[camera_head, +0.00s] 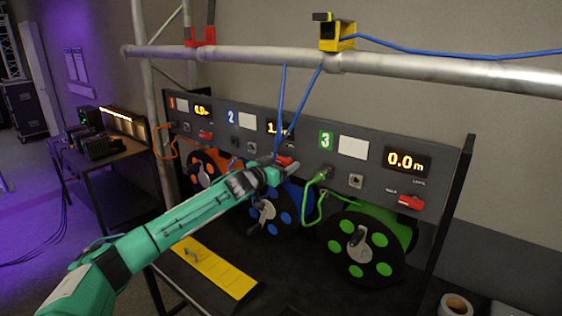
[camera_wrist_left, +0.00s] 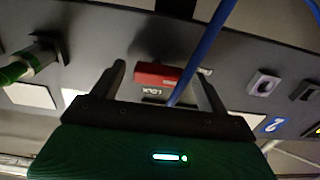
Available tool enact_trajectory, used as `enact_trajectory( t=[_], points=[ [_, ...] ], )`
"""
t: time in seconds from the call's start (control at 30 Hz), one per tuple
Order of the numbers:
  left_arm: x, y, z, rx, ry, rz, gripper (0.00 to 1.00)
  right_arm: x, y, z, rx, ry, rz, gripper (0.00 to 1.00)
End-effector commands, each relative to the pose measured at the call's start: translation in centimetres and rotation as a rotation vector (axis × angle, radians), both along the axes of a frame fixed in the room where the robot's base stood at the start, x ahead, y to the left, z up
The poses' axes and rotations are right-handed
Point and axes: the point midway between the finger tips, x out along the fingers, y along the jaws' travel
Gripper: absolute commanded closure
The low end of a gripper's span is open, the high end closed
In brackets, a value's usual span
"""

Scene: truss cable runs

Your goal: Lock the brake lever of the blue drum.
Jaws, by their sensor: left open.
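The blue drum (camera_head: 286,216) hangs under panel section 2, partly hidden behind my left arm. Its red brake lever (camera_head: 284,160) is on the panel just above the drum, right at my left gripper's fingertips and partly covered. In the left wrist view the red lever (camera_wrist_left: 158,74) lies between the two fingers, by a label reading LOCK. My left gripper (camera_head: 288,169) is open in front of the panel, and its spread fingers also show in the left wrist view (camera_wrist_left: 163,85). I cannot tell whether the fingers touch the lever. My right gripper is not in view.
A blue cable (camera_head: 281,105) runs from the truss tube (camera_head: 430,68) down past the gripper and crosses close to its fingers. The orange drum (camera_head: 203,168) and green drum (camera_head: 365,243) flank it. A green plug (camera_head: 322,177) sits to the right. A yellow plate (camera_head: 215,268) lies below.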

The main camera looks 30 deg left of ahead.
Motion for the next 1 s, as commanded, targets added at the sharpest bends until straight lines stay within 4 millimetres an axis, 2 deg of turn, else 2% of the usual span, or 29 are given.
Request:
enact_trajectory(
  t=[0.27,0.4,0.5,0.77,1.0],
  points=[
    [0.07,-0.05,-0.07,0.000,0.000,-0.001,0.26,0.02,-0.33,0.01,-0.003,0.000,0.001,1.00],
    [0.06,-0.03,-0.07,0.000,0.000,-0.001,0.53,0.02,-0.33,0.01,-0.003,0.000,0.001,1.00],
    [0.06,-0.03,-0.06,0.000,0.000,-0.001,0.68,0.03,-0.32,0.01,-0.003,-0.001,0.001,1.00],
    [0.05,-0.03,-0.01,0.023,-0.002,-0.001,0.68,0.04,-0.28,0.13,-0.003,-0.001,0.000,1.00],
    [0.06,-0.04,0.11,0.139,-0.011,-0.001,0.68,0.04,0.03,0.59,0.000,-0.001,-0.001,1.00]
  ],
)
